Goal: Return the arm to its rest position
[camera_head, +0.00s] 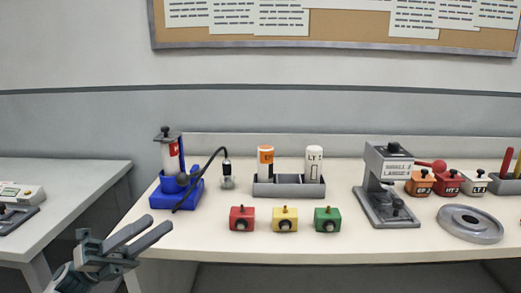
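My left gripper (158,226) shows at the lower left, in front of the table's front left corner. Its two grey fingers point up and to the right, with a gap between them and nothing held. My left arm (75,278) comes in from the bottom left edge. My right arm and gripper are not in view.
The white table (240,245) bears a blue stand (178,195), a grey rack (288,190) with two bottles, red (242,219), yellow (285,219) and green (327,219) blocks, a grey press (388,180) and a round grey dish (470,224). A side table (85,185) stands left.

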